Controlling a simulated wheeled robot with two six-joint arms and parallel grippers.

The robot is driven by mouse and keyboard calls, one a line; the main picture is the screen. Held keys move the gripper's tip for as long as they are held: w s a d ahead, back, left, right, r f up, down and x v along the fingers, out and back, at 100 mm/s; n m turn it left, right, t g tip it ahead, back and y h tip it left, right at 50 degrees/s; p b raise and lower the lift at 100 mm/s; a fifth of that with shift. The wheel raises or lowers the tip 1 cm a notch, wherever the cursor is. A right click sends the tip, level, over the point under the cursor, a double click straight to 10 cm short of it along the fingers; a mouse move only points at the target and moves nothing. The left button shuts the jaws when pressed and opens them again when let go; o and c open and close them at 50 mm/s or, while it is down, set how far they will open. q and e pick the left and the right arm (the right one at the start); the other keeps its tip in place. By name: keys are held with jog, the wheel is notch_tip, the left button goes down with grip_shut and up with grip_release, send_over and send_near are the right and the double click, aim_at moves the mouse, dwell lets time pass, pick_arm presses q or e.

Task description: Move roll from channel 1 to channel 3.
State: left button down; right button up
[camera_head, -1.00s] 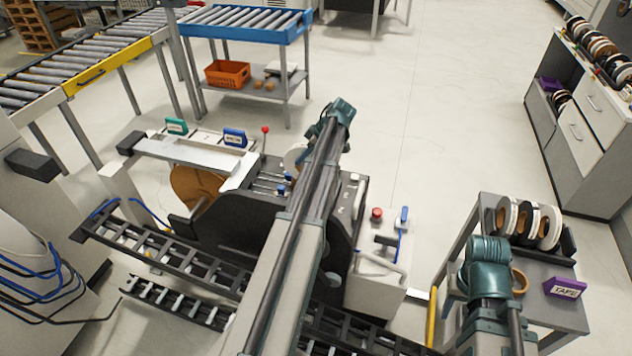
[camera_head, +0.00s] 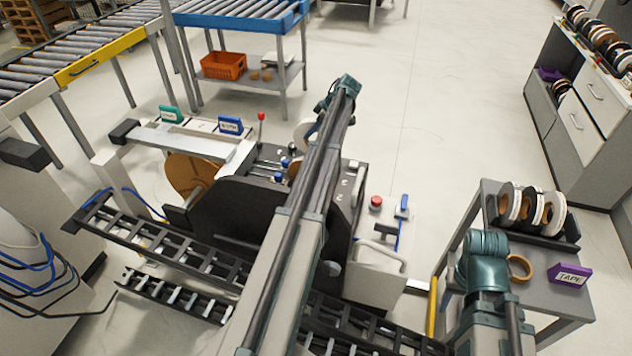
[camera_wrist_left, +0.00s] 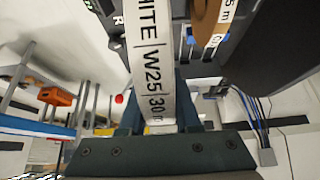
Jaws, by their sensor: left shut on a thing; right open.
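My left gripper (camera_wrist_left: 160,130) is shut on a white roll (camera_wrist_left: 150,60) whose side reads "WHITE W25 30m". The same roll (camera_head: 303,133) shows in the head view, partly behind my left arm and beside the dark edge-banding machine (camera_head: 235,215). A brown roll (camera_head: 293,172) sits on the machine just below it, mostly hidden by the arm; it also shows in the left wrist view (camera_wrist_left: 206,20). My left fingertips are hidden in the head view. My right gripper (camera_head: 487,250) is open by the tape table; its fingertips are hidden. The channels are mostly covered.
A large brown disc (camera_head: 187,175) and a red-knobbed lever (camera_head: 262,118) are on the machine.

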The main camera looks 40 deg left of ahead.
pick_arm(q)
notch_tip(320, 180, down, 10)
jog(key=b, duration=1)
jog(key=shift+f, duration=0.1)
jog(key=shift+f+b, duration=0.3)
jog(key=c, duration=0.6)
grip_release()
jog(key=shift+r, duration=0.15)
